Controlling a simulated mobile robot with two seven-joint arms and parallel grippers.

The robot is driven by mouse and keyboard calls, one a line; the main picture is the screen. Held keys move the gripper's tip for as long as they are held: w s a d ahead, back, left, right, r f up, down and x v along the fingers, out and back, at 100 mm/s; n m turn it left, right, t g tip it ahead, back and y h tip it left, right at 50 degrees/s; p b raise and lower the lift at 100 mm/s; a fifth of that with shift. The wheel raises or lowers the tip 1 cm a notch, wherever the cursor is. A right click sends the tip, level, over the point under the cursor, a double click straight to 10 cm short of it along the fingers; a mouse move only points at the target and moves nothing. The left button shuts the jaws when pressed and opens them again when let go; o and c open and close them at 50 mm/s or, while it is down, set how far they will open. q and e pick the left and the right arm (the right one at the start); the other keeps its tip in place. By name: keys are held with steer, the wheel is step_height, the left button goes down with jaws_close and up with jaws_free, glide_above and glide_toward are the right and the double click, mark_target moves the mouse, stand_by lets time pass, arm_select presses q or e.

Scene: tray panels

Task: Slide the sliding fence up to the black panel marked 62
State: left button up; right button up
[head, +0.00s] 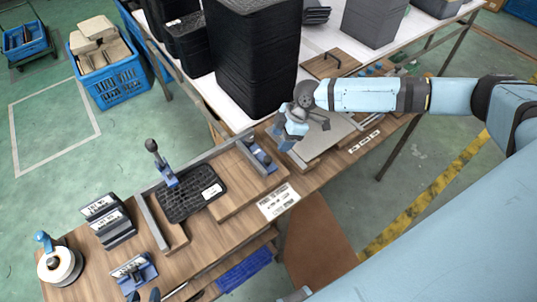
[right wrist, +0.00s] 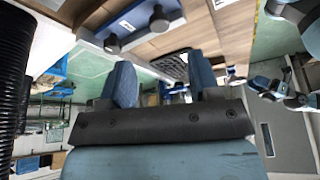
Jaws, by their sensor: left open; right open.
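A black perforated panel (head: 187,203) with a white label lies on the wooden fixture; its number is too small to read. A grey fence bar with a dark blue knobbed plate (head: 262,157) stands at the board's right end, apart from the panel, with bare wood between. The plate shows close up in the right wrist view (right wrist: 130,25), with the panel (right wrist: 172,66) beyond. My right gripper (head: 290,131) is open, empty, just right of the plate. It also shows in the right wrist view (right wrist: 166,82). My left gripper (right wrist: 283,92) appears small at the right there, fingers unclear.
A blue clamp with a black knob (head: 160,165) stands at the panel's upper edge. Labelled black pieces (head: 108,217) and a tape roll (head: 60,266) sit at the left. Tall black stacked trays (head: 250,60) stand behind. Bare wood (head: 238,184) lies between fence and panel.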

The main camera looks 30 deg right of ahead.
mark_target(269, 158)
steer(key=x, duration=0.9)
steer(key=shift+w+a+f+p, duration=0.15)
steer(key=shift+p, duration=0.25)
